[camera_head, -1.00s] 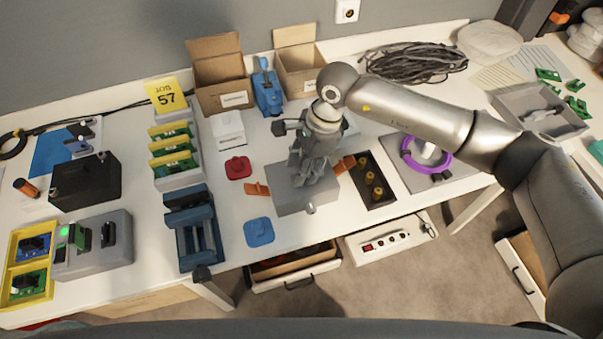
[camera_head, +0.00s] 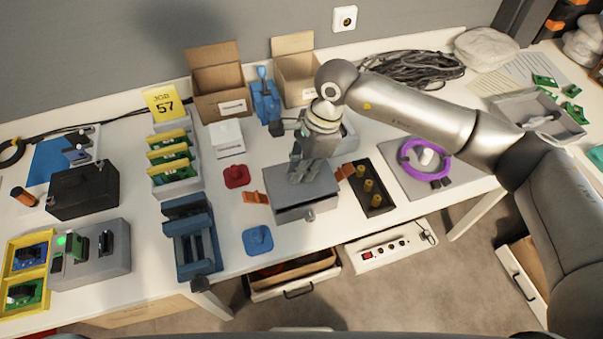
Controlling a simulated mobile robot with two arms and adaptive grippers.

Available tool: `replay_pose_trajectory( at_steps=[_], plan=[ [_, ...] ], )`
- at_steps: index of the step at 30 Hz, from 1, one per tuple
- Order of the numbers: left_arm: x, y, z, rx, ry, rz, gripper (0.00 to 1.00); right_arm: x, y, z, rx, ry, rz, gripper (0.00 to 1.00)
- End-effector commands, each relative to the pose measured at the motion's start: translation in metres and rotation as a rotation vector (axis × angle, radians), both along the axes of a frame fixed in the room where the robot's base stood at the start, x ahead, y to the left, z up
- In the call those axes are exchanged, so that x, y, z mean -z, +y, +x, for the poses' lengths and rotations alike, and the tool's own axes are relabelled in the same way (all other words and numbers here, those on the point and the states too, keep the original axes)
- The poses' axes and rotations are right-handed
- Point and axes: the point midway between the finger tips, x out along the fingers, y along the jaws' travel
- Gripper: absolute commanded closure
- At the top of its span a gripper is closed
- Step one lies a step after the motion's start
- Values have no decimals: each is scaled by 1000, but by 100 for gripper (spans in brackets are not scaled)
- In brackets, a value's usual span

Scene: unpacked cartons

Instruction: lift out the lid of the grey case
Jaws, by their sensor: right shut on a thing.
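The grey case (camera_head: 322,210) stands near the front edge of the table, with an orange latch swung out on its left (camera_head: 254,198) and another on its right (camera_head: 345,171). Its grey lid (camera_head: 292,196) sits slightly raised, with a dark gap showing along the front between lid and case. My right gripper (camera_head: 301,176) reaches down from above and is shut on the lid; its fingers hide the part it grips. Whether the lid's back edge is clear of the case cannot be told. My left gripper is not in view.
A dark tray with yellow pieces (camera_head: 384,199) stands close on the right. A red piece (camera_head: 236,176) and a blue piece (camera_head: 258,240) lie on the left, beside a blue vise (camera_head: 186,245). Open cartons (camera_head: 220,82) stand behind. An open drawer (camera_head: 295,284) is below the front edge.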

Motion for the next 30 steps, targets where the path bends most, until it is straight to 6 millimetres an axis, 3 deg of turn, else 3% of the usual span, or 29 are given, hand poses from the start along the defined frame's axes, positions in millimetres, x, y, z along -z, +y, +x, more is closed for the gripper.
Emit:
replay_pose_trajectory(
  at_steps=[4, 10, 21, 30],
  plan=[
    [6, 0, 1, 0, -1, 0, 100, -24, -1, -12, -4, -5, 3, 100],
    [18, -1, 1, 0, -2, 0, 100, -70, -5, -51, -8, -9, 3, 100],
    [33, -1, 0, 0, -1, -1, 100, -100, -11, -121, -4, -5, 2, 100],
    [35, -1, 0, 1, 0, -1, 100, -110, -13, -140, -2, -1, 0, 100]
  ],
)
